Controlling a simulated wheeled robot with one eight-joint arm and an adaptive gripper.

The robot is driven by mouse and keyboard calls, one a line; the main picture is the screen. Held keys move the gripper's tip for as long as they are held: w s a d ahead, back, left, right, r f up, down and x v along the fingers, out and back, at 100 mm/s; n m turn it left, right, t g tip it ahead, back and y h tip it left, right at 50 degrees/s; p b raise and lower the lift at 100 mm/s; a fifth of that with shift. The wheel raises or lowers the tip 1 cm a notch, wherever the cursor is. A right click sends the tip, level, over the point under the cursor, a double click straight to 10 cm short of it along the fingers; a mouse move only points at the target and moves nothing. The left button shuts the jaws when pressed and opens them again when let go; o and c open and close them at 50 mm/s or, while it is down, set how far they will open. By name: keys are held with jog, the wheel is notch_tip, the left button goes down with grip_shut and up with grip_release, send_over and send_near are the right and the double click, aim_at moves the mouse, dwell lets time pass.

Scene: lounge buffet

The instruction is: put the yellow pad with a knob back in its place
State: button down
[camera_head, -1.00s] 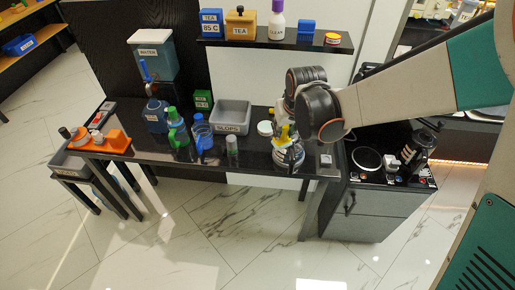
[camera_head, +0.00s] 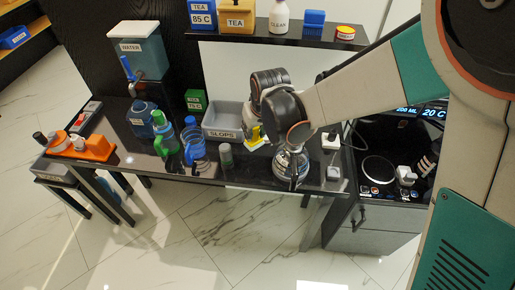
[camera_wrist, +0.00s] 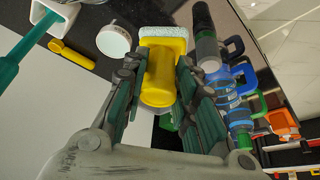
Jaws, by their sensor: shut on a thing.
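The yellow pad with a knob (camera_head: 256,133) is at my gripper (camera_head: 255,125), low over the black table. In the wrist view its yellow knob (camera_wrist: 158,82) sits between the two fingers of my gripper (camera_wrist: 160,85), which are shut on it. The pad's pale, rough face (camera_wrist: 163,32) points away from my palm.
The black table (camera_head: 240,176) also holds a dark-grey-capped jar (camera_head: 226,156), a blue bottle (camera_head: 194,142), a green jug (camera_head: 167,146) and a white container (camera_head: 331,141). A round white thing (camera_wrist: 113,40) lies beside the pad in the wrist view. A shelf (camera_head: 290,38) hangs behind.

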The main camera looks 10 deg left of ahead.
notch_tip(320, 180, down, 12)
jog(key=b, duration=0.7)
jog(key=shift+s, duration=0.1)
jog(key=shift+f, duration=0.1)
jog(key=c, duration=1.3)
grip_release()
jog(key=shift+r, duration=0.3)
jog(key=p+v, duration=0.4)
jog(key=v, duration=0.8)
